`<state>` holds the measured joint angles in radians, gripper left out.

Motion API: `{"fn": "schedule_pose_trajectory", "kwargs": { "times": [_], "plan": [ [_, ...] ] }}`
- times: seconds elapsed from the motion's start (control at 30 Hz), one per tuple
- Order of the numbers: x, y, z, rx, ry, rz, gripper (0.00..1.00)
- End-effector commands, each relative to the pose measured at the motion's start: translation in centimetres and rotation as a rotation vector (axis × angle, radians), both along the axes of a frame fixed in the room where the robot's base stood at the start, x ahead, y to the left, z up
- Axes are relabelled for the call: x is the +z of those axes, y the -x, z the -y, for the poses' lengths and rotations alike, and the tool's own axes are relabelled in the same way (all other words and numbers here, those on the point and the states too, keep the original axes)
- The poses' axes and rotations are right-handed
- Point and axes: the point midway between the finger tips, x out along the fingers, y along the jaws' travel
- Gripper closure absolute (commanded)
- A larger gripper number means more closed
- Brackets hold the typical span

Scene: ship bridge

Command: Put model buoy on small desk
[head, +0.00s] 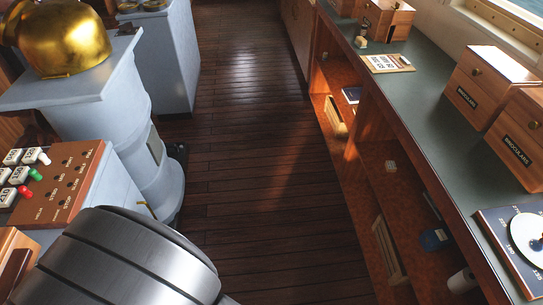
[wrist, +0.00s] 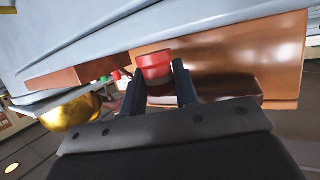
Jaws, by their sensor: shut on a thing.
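The model buoy shows as a red rounded piece (wrist: 154,68) between the two dark fingers of my gripper (wrist: 158,74) in the wrist view. My gripper is shut on it. The lower part of the buoy is partly hidden by the fingers. A brown wooden surface (wrist: 230,60) lies behind the buoy; I cannot tell whether they touch. In the head view a large grey metal part of my arm fills the bottom left, and neither my gripper nor the buoy shows there. I cannot clearly identify the small desk in either view.
A switch panel (head: 62,190) with red, green and white levers stands at left, beside a grey pedestal with a brass dome (head: 62,40). A long green counter (head: 425,85) at right carries wooden binocular boxes (head: 487,85). The plank floor (head: 250,170) between is clear.

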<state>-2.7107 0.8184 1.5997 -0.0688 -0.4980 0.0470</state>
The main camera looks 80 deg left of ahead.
Motion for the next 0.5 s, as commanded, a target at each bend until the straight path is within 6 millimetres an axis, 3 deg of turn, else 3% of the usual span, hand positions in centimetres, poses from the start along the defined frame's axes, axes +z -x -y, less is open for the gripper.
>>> {"fn": "schedule_pose_trajectory", "kwargs": {
  "times": [0.1, 0.5],
  "plan": [
    [-0.02, 1.33, -0.55, 0.000, 0.000, 0.000, 0.97],
    [-0.86, 1.13, -0.48, 0.000, 0.001, 0.002, 0.97]
  ]
}}
